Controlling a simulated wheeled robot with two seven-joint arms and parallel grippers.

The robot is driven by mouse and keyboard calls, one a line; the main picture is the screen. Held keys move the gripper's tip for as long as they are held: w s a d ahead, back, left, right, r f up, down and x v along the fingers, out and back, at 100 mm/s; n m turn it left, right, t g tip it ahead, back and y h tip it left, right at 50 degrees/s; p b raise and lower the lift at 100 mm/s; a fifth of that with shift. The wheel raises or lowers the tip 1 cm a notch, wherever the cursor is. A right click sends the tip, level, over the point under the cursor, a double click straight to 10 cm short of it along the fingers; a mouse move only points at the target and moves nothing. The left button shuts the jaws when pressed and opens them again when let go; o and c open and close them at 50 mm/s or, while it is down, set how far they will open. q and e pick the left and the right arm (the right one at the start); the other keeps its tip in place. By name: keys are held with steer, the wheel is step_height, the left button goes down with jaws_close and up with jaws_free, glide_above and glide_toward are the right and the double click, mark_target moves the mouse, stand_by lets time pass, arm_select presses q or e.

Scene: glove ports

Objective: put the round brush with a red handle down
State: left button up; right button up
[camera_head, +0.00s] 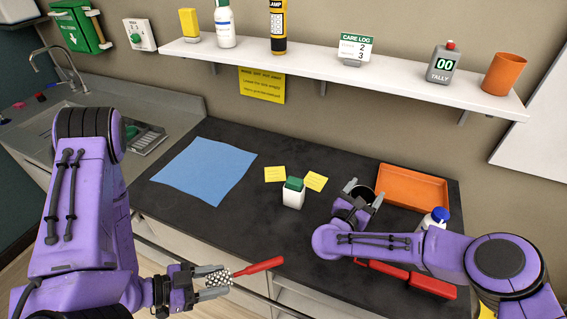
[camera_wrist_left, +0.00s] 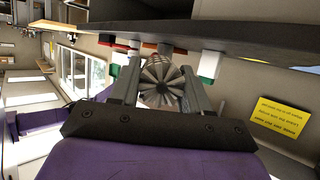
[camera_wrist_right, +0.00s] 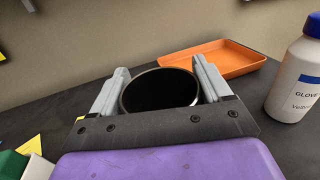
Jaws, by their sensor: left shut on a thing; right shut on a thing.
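The round brush (camera_head: 217,277) has a pale bristled head and a red handle (camera_head: 260,266). My left gripper (camera_head: 211,281) is shut on the bristled head, and the handle points right. The brush shows in front of the drawer fronts, near the counter's front edge. In the left wrist view its round end (camera_wrist_left: 161,84) sits between the fingers. My right gripper (camera_head: 361,193) is shut on a dark round cup-like thing (camera_wrist_right: 159,91) with a dark opening, over the right part of the counter (camera_head: 240,137).
A blue sheet (camera_head: 205,170) lies on the left of the counter. A white box with a green top (camera_head: 293,193) stands mid-counter by yellow notes. An orange tray (camera_head: 412,187) and a blue-capped bottle (camera_wrist_right: 298,75) are right. A shelf (camera_head: 330,68) runs above.

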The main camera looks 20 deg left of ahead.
arm_select(q)
glide_above(284, 266)
steer(key=shift+w+d, duration=0.1)
steer(key=shift+w, duration=0.05)
step_height(284, 266, down, 3)
steer(key=shift+r, duration=0.1)
steer(key=shift+f, duration=0.25)
steer(key=shift+f, duration=0.1)
steer(key=o, duration=1.1)
steer(key=shift+o, duration=0.2)
